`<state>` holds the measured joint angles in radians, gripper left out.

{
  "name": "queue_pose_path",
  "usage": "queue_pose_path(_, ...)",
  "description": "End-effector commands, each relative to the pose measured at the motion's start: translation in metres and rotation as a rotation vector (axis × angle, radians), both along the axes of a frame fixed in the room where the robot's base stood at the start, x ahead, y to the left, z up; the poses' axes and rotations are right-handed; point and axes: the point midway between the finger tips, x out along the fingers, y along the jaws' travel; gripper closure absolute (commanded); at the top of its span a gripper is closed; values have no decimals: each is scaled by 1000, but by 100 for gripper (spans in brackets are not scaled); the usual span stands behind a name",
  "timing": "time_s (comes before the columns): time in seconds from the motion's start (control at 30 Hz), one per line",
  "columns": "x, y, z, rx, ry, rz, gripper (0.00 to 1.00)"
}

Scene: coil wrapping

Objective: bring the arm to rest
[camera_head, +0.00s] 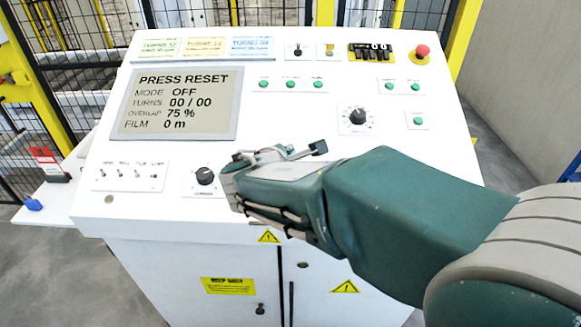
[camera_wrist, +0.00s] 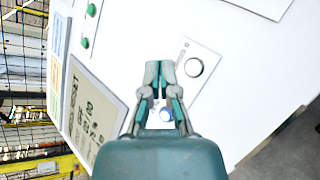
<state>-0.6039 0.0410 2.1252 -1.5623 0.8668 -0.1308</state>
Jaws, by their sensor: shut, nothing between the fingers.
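My green arm reaches in from the lower right in the head view. My gripper (camera_head: 228,186) is at the front of the white control console (camera_head: 290,215), just right of a black rotary knob (camera_head: 205,176). In the wrist view my gripper (camera_wrist: 160,72) has its fingertips together with nothing between them. A round knob (camera_wrist: 194,67) on a white plate stands beside the tips there. I cannot tell whether the fingers touch the panel. The console screen (camera_head: 182,103) reads PRESS RESET, MODE OFF, TURNS 00/00, OVERLAP 75 %, FILM 0 m.
A red mushroom button (camera_head: 422,51) sits at the console's top right. Another black dial (camera_head: 357,117) and several green buttons (camera_head: 290,84) are beyond my arm. Toggle switches (camera_head: 130,174) are at the left. A black mesh fence with yellow posts (camera_head: 45,85) stands behind.

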Motion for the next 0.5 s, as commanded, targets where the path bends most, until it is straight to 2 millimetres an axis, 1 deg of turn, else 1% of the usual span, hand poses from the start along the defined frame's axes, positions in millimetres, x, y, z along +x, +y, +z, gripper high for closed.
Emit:
queue_pose_path(0.33,-1,-2,0,6,1,-7,100)
queue_pose_path(0.37,-2,-6,1,14,3,-17,100)
queue_pose_path(0.43,-8,-22,3,62,9,-69,100)
queue_pose_path(0.47,-12,-32,4,94,16,-104,100)
queue_pose_path(0.5,-20,-48,4,147,26,-161,100)
